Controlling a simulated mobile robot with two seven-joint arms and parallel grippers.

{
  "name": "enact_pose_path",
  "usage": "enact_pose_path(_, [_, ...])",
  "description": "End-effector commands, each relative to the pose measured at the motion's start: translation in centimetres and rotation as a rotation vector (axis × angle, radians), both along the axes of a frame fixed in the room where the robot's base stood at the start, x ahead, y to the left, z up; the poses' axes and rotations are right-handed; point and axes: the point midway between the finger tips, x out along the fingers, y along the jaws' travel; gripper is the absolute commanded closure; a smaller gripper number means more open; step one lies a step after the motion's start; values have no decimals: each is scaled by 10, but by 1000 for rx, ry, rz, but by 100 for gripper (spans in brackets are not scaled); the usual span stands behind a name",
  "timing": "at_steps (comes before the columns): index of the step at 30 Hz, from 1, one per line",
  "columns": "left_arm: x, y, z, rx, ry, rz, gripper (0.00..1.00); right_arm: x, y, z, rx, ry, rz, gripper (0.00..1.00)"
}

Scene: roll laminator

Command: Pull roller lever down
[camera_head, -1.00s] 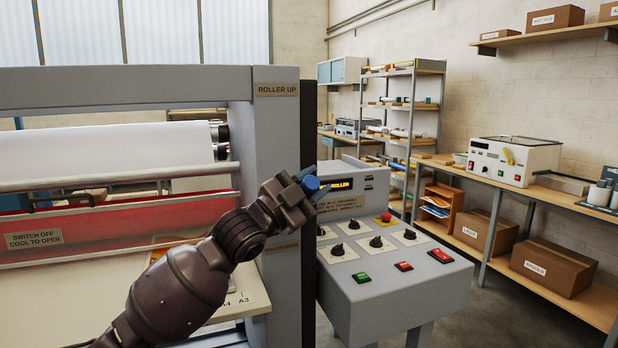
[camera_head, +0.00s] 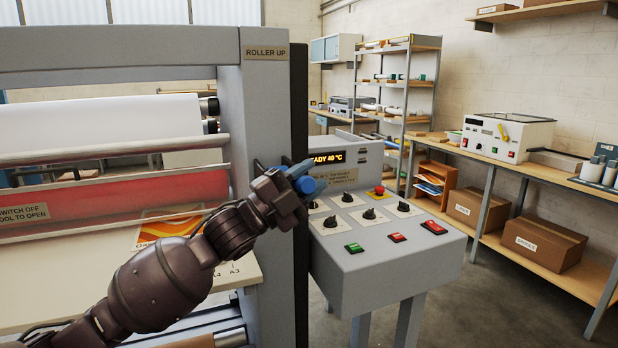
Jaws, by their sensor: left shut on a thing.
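The laminator's roller lever shows as a round blue knob (camera_head: 307,186) at the side post (camera_head: 262,115), which bears a "ROLLER UP" label (camera_head: 265,52) near its top. My left gripper (camera_head: 299,178) is shut on this knob, with its fingers around it. The lever's shaft is hidden behind the gripper and post. The display reads "…EADY 40 °C". My right gripper is out of view.
The control panel (camera_head: 385,255) with black knobs, buttons and a red stop stands close right of the lever. A printed sheet (camera_head: 165,228) lies on the feed table (camera_head: 120,285) behind my arm. A bench with a white device (camera_head: 505,135) and boxes is farther right.

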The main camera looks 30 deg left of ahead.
Motion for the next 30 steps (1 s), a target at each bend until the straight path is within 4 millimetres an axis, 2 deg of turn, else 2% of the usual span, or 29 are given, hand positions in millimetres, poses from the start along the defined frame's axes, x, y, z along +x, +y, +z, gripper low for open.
enact_pose_path(5, [0, -1, -4, 10, 2, 4, 100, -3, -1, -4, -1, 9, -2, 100])
enact_pose_path(6, [0, -1, -5, 10, 2, 4, 62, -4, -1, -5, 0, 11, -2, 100])
enact_pose_path(11, [0, -1, -4, 8, 2, 3, 40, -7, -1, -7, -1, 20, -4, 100])
enact_pose_path(23, [-4, 3, -6, 6, 3, 3, 40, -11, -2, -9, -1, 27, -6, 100])
enact_pose_path(30, [-26, 18, -20, 6, 4, 5, 40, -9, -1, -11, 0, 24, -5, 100])
